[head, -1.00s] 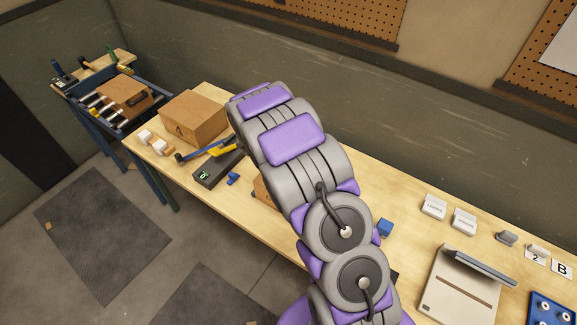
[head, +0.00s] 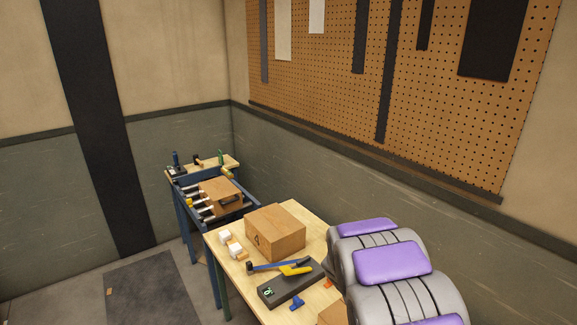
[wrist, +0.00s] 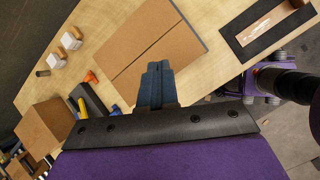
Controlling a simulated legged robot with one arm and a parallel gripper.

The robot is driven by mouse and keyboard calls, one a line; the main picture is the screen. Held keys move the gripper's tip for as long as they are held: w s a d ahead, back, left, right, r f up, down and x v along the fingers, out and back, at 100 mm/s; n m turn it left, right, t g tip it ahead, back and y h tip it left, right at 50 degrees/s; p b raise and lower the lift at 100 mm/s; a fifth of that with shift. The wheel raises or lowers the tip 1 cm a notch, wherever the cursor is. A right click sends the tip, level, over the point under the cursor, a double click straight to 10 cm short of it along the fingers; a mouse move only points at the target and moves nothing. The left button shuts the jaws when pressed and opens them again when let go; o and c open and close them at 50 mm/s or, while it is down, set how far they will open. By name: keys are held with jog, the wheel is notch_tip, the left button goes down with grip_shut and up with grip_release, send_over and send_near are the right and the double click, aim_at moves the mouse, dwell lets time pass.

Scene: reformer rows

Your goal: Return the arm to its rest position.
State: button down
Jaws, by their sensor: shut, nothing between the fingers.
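My arm (head: 395,264), grey with purple pads, fills the lower right of the head view, over the workbench. My gripper (wrist: 157,70) shows in the wrist view with its blue-grey fingers together and nothing between them. It hangs above the workbench top (wrist: 65,22), in front of a flat brown panel or box (wrist: 150,45). In the head view my gripper is out of the frame or hidden behind the arm.
The bench holds a cardboard box (head: 275,232), white blocks (head: 225,237), a dark case (head: 290,287) with a yellow-handled tool (head: 297,270) and a blue clip (head: 297,303). A pegboard (head: 430,90) hangs on the wall.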

jog(key=s+r+m+g+y+b, duration=0.1)
jog(key=s+r+m+g+b, duration=0.15)
jog(key=s+m+b, duration=1)
jog(key=s+a+f+m+g+y+b, duration=0.1)
jog(key=s+a, duration=0.4)
jog(key=s, duration=0.7)
jog(key=s+a+f+m+y+b, duration=0.1)
jog(key=s+a+m, duration=0.4)
jog(key=s, duration=0.7)
jog(key=f+y, duration=0.1)
jog(key=y, duration=0.1)
jog(key=shift+m+g+y+b, duration=0.3)
jog(key=shift+m+g, duration=0.05)
